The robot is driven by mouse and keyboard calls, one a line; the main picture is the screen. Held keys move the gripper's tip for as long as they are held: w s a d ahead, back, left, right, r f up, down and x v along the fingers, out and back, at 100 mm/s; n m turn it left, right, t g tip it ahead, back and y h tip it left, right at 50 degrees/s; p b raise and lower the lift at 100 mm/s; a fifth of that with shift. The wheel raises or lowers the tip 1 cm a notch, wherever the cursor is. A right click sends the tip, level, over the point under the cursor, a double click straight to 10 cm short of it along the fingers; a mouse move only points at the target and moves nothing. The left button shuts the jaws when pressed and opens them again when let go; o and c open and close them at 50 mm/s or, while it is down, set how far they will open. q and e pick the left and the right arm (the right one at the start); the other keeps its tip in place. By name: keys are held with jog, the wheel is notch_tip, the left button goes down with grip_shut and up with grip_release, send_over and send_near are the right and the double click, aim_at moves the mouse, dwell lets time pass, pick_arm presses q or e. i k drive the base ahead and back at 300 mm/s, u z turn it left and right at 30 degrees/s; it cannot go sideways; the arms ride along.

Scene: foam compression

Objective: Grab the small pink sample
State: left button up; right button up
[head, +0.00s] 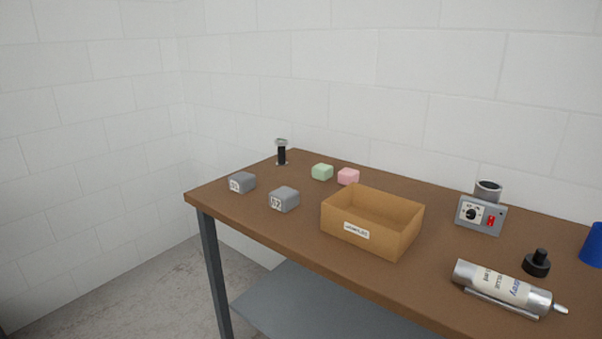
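The small pink sample (348,177) is a pink block on the brown table, near the back edge and just behind the open box. A similar light green block (322,172) sits close to its left. Neither of my grippers shows in the head view.
An open tan box (340,226) with a label stands in front of the pink block. Grey labelled blocks (284,199) and (242,183) lie to the left, with a small black-and-silver stand (281,152) behind. A grey device (481,214), tube (501,288), black knobbed piece (537,263) and blue object (593,245) are right.

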aim_at(346, 176)
jog(key=u, duration=1.1)
jog(key=i, duration=2.7)
jog(key=z, duration=1.05)
